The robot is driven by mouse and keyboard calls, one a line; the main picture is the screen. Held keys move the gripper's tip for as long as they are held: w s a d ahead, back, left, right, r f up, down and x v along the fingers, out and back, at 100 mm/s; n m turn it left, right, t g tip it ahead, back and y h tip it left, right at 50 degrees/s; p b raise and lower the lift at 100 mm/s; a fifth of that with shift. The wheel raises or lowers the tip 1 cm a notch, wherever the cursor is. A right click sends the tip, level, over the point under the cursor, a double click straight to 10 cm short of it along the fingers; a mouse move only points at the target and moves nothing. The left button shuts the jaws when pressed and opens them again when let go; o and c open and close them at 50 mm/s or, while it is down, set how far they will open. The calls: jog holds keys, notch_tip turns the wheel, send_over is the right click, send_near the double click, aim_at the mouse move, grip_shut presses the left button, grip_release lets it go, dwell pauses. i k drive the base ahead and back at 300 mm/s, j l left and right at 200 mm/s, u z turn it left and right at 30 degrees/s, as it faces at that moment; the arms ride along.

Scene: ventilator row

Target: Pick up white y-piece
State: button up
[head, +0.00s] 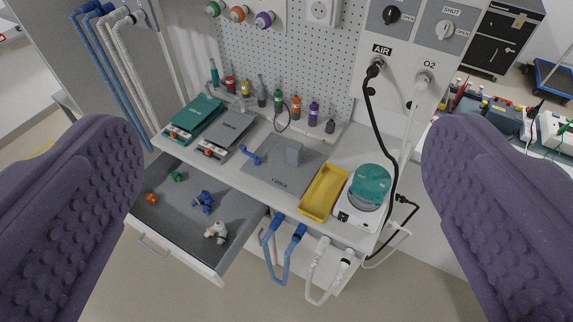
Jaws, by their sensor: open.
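The white y-piece (216,232) lies in the open grey-lined drawer (178,213), near the drawer's front right corner. It is a small white branched fitting. A blue fitting (203,202) lies behind it, with a green piece (177,176) and an orange piece (151,198) farther left. My gripper (283,200) is open, with its two purple ridged fingers at the left and right edges of the view. Nothing is between the fingertips close up. The y-piece is well below and beyond the fingers, untouched.
The worktop above the drawer holds a green case (194,118), a grey case (228,132), a yellow tray (323,192) and a humidifier with a teal top (370,187). Blue hoses (283,250) and white hoses (328,270) hang at its front. A black hose (368,110) runs down from the AIR outlet.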

aim_at(218, 228)
jog(key=i+u, duration=0.15)
jog(key=u, duration=0.2)
jog(key=i+u, duration=0.2)
jog(key=u, duration=0.2)
jog(key=i+u, duration=0.15)
jog(key=u, duration=0.2)
jog(key=i+l+u, duration=0.25)
jog(key=i+l, duration=0.6)
